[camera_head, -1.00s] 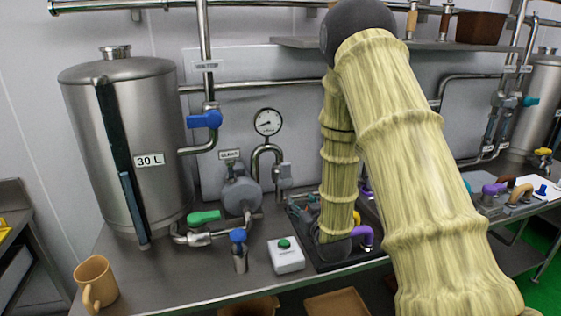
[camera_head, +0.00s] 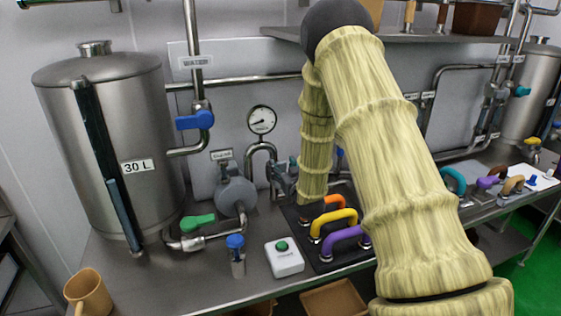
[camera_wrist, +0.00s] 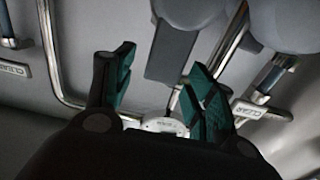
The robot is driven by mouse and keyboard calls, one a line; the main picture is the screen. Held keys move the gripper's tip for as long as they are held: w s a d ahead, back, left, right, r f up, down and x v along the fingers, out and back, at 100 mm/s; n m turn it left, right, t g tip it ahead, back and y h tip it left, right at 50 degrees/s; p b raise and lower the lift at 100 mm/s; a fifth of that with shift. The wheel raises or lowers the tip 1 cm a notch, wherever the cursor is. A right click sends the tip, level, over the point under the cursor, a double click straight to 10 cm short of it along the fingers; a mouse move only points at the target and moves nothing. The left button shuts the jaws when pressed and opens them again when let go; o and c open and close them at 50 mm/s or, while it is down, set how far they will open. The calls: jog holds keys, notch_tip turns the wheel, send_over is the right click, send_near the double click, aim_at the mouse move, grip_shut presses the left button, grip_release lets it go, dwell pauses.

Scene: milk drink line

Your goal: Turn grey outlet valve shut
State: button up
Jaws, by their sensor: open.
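In the wrist view, a flat grey lever (camera_wrist: 172,52) hangs from a rounded grey body, in line with the gap between my fingers. I take it for the grey outlet valve's handle. My gripper (camera_wrist: 160,64) is open, its green-padded fingers on either side of that gap, with nothing held. Whether the pads touch the lever cannot be told. My gripper is largely hidden there, and the handle's angle is unclear.
A steel 30 L tank (camera_head: 112,150), a blue water valve (camera_head: 195,120) and a green-handled valve (camera_head: 198,222) are to the left. Orange, yellow and purple handles (camera_head: 340,238) stand below my forearm. A white button box (camera_head: 284,258) and a tan mug (camera_head: 88,293) are near the front edge.

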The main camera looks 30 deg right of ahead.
jog(key=shift+x, duration=1.15)
jog(key=shift+a+f, duration=0.1)
jog(key=shift+c, duration=0.4)
grip_shut()
